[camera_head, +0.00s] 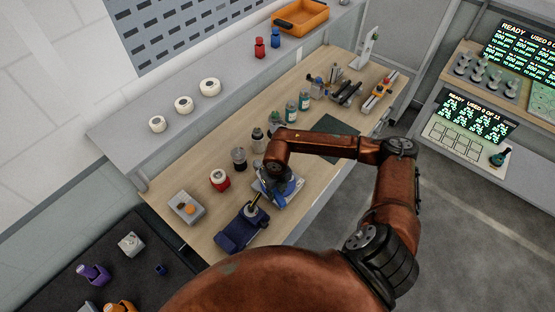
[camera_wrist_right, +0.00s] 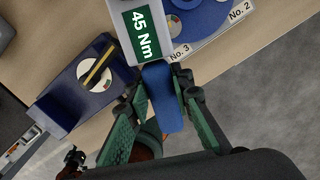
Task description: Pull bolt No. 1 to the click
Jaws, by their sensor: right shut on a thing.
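My right gripper (camera_wrist_right: 158,92) is shut on the blue handle (camera_wrist_right: 162,105) of a tool. The tool has a pale body with a green display (camera_wrist_right: 142,35) reading "45 Nm". Beyond it lies a round blue plate (camera_wrist_right: 208,32) with tags "No. 2" and "No. 3". Bolt No. 1 and its tag are not visible, hidden behind the tool or out of the frame. In the head view my right gripper (camera_head: 270,177) is low over the bench, beside the blue and grey fixture (camera_head: 291,190). My left gripper is not in view.
A dark blue box (camera_wrist_right: 88,85) with a dial and yellow pointer stands close left of the gripper; it also shows in the head view (camera_head: 238,232). A grey box with an orange button (camera_head: 187,207), a red-banded jar (camera_head: 220,180) and bottles (camera_head: 291,110) stand along the wooden bench.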

